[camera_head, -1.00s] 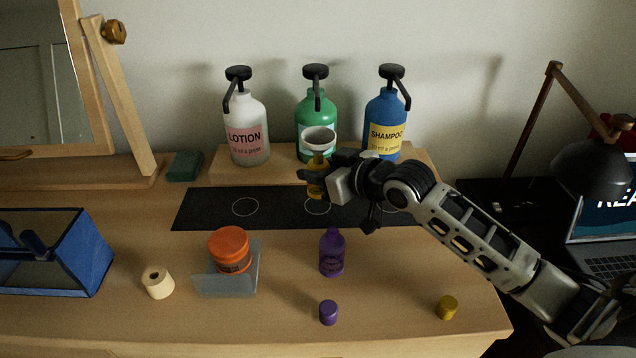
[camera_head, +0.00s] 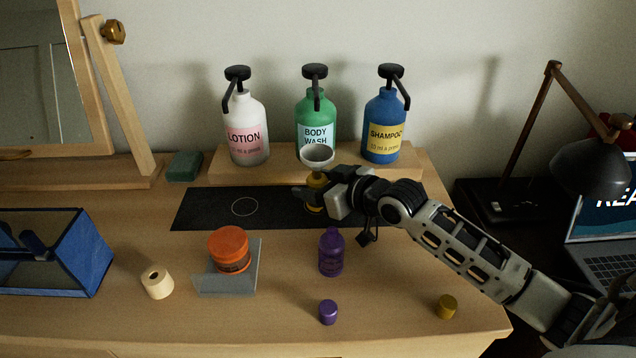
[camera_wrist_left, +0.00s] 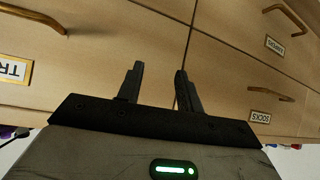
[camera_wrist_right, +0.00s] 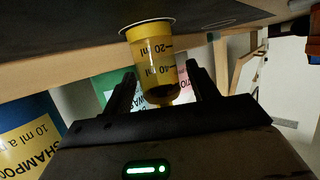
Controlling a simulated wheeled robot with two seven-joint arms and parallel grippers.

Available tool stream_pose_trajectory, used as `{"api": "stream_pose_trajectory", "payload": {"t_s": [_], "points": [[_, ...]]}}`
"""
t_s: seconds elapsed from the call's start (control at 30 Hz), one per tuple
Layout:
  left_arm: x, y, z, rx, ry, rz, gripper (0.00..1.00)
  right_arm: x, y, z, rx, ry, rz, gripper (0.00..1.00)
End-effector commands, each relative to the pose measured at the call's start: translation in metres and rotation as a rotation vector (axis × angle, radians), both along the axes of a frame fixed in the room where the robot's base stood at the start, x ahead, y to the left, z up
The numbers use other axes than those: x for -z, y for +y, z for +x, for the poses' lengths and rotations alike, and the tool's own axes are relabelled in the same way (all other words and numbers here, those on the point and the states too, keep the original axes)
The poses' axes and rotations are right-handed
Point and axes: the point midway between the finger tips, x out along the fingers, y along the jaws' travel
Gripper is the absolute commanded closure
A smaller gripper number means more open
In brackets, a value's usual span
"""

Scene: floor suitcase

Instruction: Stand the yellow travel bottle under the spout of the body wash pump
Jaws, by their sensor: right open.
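The yellow travel bottle (camera_head: 316,181) stands upright on the black mat, in front of the green body wash pump (camera_head: 316,122). A white funnel-like cup (camera_head: 317,155) sits over its top. The pump's black spout (camera_head: 316,98) points forward above and behind the cup. My right gripper (camera_head: 313,194) is around the bottle's body. In the right wrist view its open fingers (camera_wrist_right: 160,72) stand on either side of the bottle (camera_wrist_right: 152,50), which shows upside down with ml marks. My left gripper (camera_wrist_left: 158,82) is open and empty before the drawer fronts.
The mat (camera_head: 200,208) shows a ring at left; my arm hides its right part. Lotion (camera_head: 246,130) and shampoo (camera_head: 384,125) pumps flank the body wash. A purple bottle (camera_head: 331,255), purple cap (camera_head: 328,312), yellow cap (camera_head: 446,307) and orange jar (camera_head: 229,248) stand nearer.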

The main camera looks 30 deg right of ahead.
Motion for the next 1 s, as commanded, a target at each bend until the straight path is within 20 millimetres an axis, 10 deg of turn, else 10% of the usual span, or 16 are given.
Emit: {"api": "stream_pose_trajectory", "payload": {"t_s": [1.0], "points": [[0.000,0.000,-0.003,0.000,0.007,0.001,0.64,-0.044,-0.037,-0.106,0.000,0.001,0.000,0.41]]}}
